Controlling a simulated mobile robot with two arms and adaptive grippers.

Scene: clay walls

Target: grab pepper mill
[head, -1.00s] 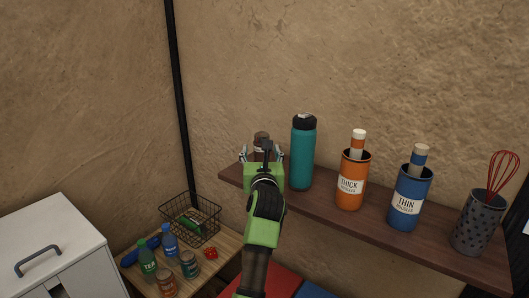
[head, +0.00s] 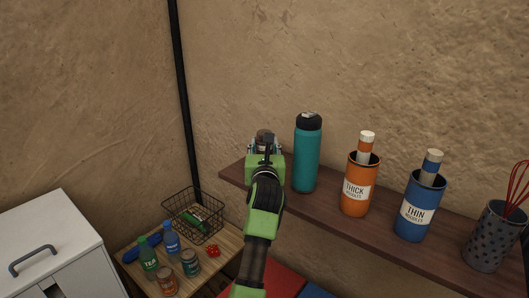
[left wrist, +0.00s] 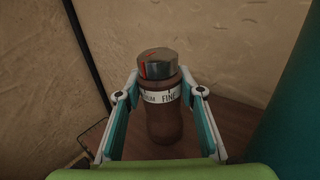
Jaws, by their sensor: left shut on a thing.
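The pepper mill (head: 263,136) stands at the left end of the wooden shelf, mostly hidden behind my left gripper (head: 265,148) in the head view. In the left wrist view the mill (left wrist: 164,122) is upright, brown, with a metallic cap and a white band reading "FINE". My left gripper (left wrist: 160,88) is shut on it, one finger on each side. The mill's base is low in the wrist picture, and I cannot tell whether it touches the shelf. My right gripper is in neither view.
A teal bottle (head: 307,155) stands close to the right of the mill. Orange (head: 355,200) and blue (head: 412,221) holders and a utensil cup (head: 484,245) line the shelf (head: 337,219). Below left are a wire basket (head: 180,207) and a low table with bottles and cans.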

